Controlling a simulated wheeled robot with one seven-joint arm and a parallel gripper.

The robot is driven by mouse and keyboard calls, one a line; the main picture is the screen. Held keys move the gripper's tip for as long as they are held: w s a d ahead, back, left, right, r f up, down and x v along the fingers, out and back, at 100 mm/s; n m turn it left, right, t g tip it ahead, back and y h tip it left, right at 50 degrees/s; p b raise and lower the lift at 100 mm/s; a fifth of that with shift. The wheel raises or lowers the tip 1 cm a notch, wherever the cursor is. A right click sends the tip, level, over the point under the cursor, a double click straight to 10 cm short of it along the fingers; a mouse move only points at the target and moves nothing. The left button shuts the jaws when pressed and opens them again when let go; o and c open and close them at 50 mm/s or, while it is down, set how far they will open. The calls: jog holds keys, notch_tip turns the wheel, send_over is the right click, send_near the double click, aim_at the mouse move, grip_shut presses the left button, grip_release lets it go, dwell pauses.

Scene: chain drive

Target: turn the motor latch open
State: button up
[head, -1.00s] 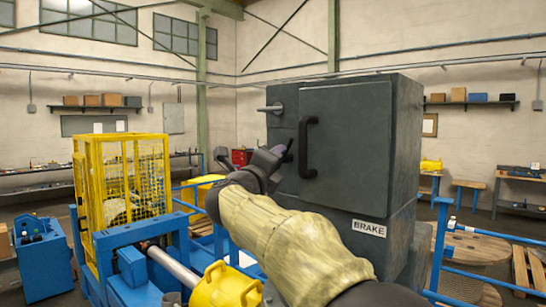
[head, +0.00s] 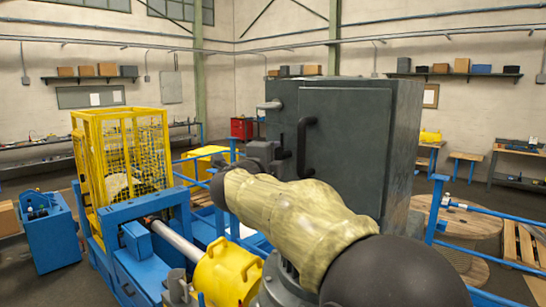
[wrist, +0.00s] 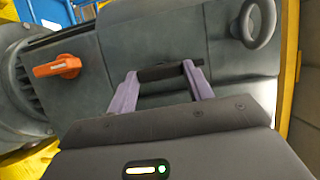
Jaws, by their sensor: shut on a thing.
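In the wrist view, my gripper (wrist: 165,84) has its two purple fingers closed on the ends of a short dark bar, the motor latch (wrist: 168,73), against a grey housing. The bar lies nearly level across the picture. In the head view, my gripper (head: 262,155) is at the left edge of the tall dark grey cabinet (head: 345,140). Its fingers are too small there to make out, and my forearm covers the cabinet's lower front.
An orange lever (wrist: 57,66) sits left of my fingers and a dark ring handle (wrist: 258,22) to the upper right. A black door handle (head: 304,147) stands out from the cabinet. A yellow cage (head: 122,160) and a yellow drum (head: 228,273) stand to the left.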

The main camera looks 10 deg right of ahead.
jog(key=o, duration=1)
jog(key=b+v, duration=0.7)
jog(key=v, duration=1)
jog(key=shift+s+b, duration=0.2)
jog(key=shift+b, duration=0.1)
